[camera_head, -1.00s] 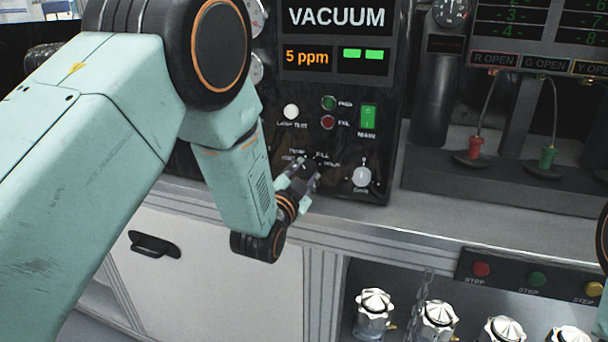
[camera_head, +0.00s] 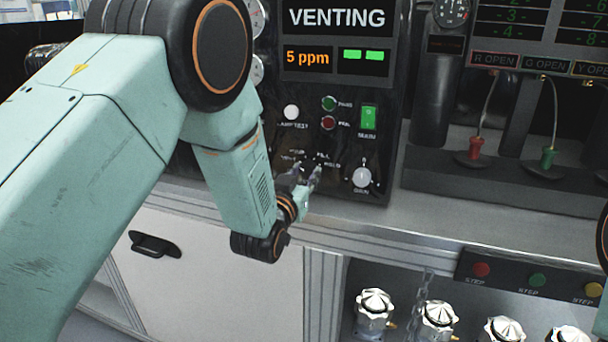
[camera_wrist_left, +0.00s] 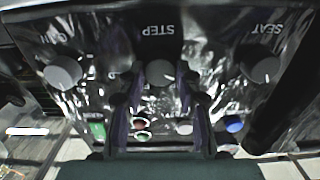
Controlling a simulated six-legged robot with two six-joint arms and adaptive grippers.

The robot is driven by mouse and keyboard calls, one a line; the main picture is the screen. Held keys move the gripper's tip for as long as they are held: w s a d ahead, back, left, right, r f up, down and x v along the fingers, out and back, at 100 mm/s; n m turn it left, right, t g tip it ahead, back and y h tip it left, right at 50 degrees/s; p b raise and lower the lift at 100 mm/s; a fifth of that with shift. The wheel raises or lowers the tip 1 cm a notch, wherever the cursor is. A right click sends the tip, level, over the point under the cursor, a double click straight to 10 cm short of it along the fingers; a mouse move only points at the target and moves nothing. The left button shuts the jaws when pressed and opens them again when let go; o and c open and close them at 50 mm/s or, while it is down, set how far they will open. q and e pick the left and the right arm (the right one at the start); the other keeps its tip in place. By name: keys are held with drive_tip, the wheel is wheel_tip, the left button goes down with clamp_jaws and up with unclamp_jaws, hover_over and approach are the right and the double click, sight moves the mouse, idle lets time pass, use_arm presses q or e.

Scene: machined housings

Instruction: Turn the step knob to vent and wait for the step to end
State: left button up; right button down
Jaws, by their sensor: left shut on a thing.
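The step knob (camera_wrist_left: 160,73) is a round grey knob under the STEP label in the left wrist view. My left gripper (camera_wrist_left: 160,84) has one finger on each side of it and is shut on it. In the head view, my left gripper (camera_head: 304,178) is at the lower part of the black control panel (camera_head: 270,130) and hides the knob. The display (camera_head: 336,18) at the top of the panel reads VENTING. My right gripper is not in view.
The gain knob (camera_head: 362,178) is close to the right of my left gripper. In the wrist view, the seat knob (camera_wrist_left: 260,65) is on the other side. A green main switch (camera_head: 368,117) sits above. A grey ledge (camera_head: 370,220) runs below the panel.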

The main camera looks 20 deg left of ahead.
use_arm(q)
drive_tip(key=shift+r, duration=0.1)
idle(0.5)
drive_tip(key=o, duration=1.2)
drive_tip(key=shift+w, duration=0.2)
drive_tip(key=shift+c, duration=0.2)
drive_tip(key=shift+s, duration=0.2)
drive_tip(key=shift+s+f, duration=0.2)
drive_tip(key=shift+s, duration=0.4)
drive_tip(key=s, duration=1)
drive_tip(key=shift+s+a, duration=0.2)
drive_tip(key=shift+s, duration=0.15)
drive_tip(key=shift+r, duration=0.1)
